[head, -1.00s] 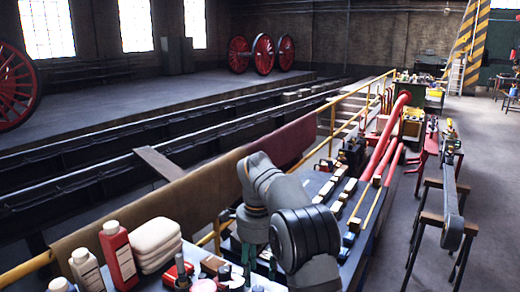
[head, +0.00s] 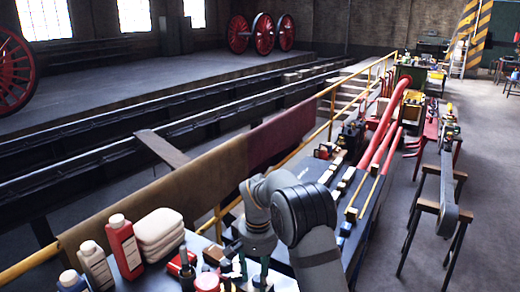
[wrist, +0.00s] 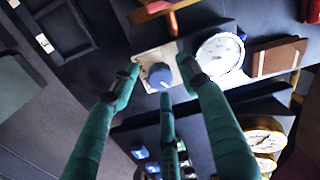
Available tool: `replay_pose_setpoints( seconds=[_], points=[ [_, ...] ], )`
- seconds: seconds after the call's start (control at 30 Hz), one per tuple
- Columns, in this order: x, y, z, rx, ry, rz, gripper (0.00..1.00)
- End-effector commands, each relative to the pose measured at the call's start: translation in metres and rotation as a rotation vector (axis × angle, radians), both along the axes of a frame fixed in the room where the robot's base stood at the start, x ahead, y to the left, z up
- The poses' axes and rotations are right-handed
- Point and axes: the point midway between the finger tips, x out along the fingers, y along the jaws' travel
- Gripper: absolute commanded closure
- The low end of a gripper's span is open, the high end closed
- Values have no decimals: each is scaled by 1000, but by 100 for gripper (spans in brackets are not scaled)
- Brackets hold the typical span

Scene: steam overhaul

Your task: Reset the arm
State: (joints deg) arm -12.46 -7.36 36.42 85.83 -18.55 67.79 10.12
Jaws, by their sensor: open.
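In the head view, my grey arm bends down at the bottom centre, and the teal fingers (head: 254,272) point down over the near part of the bench. The bench surface right under them is partly hidden by the arm.
A white-faced gauge (wrist: 219,54), a brass gauge (wrist: 264,138) and a brown block (wrist: 278,58) lie near the fingers. A red bottle (head: 124,247) and folded pale cloths (head: 158,232) stand left of the arm. A yellow railing (head: 331,118) runs behind the bench; clear floor (head: 480,200) lies right.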

Motion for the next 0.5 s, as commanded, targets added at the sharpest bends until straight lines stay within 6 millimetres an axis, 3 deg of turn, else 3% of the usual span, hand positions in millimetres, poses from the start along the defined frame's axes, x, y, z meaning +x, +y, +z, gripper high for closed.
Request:
replay_pose_setpoints(
  seconds=[0.5],
  points=[
    [0, 0, 3, -1, 2, 679, 55]
  ],
)
